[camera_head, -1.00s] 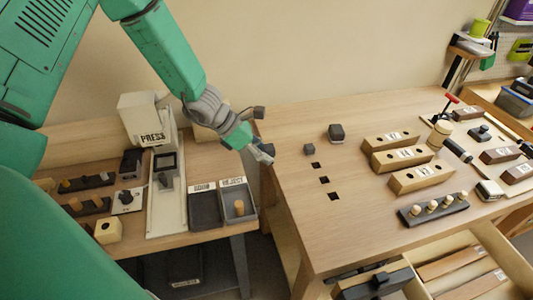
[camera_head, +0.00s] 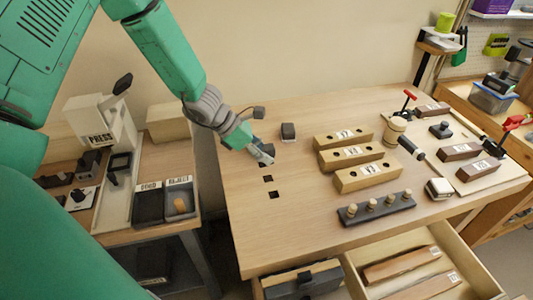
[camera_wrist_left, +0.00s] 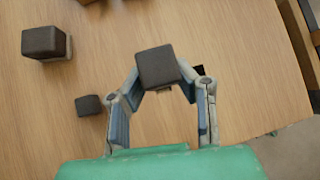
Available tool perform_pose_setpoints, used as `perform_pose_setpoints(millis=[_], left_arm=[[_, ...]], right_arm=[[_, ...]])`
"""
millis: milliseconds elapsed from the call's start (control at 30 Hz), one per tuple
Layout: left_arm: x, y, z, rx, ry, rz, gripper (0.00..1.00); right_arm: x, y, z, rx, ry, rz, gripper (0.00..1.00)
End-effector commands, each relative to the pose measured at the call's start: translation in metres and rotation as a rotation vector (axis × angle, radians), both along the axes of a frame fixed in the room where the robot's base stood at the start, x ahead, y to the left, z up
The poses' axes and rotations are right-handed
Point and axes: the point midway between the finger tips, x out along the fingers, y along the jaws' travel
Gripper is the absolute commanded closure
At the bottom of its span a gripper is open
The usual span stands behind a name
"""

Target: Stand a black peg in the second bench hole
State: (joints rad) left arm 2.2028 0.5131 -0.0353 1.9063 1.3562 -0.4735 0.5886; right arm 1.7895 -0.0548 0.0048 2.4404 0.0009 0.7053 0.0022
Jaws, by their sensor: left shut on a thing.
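My left gripper (camera_head: 264,158) is over the left part of the bench, near the row of square holes. In the left wrist view its fingers are shut on a dark square-topped black peg (camera_wrist_left: 156,68). In the head view the gripper hides most of this peg. A small dark peg (camera_wrist_left: 88,105) sits beside the gripper, in line with the holes; it shows just behind the gripper in the head view (camera_head: 258,141). Two open holes (camera_head: 268,179) (camera_head: 274,194) lie in front of the gripper. I cannot tell whether the held peg touches the bench. My right gripper is out of view.
A dark block with a lighter base (camera_head: 288,131) stands behind and right of the gripper. Three labelled wooden blocks (camera_head: 351,154) and a dark rack of pale pegs (camera_head: 376,208) are farther right. Grey trays (camera_head: 149,206) stand left, across a gap. An open drawer (camera_head: 447,251) is in front.

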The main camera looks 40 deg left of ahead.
Motion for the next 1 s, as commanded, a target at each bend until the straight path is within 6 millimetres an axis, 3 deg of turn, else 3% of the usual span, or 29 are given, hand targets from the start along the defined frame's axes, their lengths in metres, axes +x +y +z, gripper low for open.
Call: perform_pose_setpoints(millis=[600,1000], left_arm=[[0.001,-0.002,-0.053,0.003,0.002,0.002,1.0],[0.001,-0.001,-0.059,0.002,0.001,0.001,1.0]], right_arm=[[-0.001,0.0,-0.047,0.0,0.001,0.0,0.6],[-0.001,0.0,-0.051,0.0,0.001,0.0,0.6]])
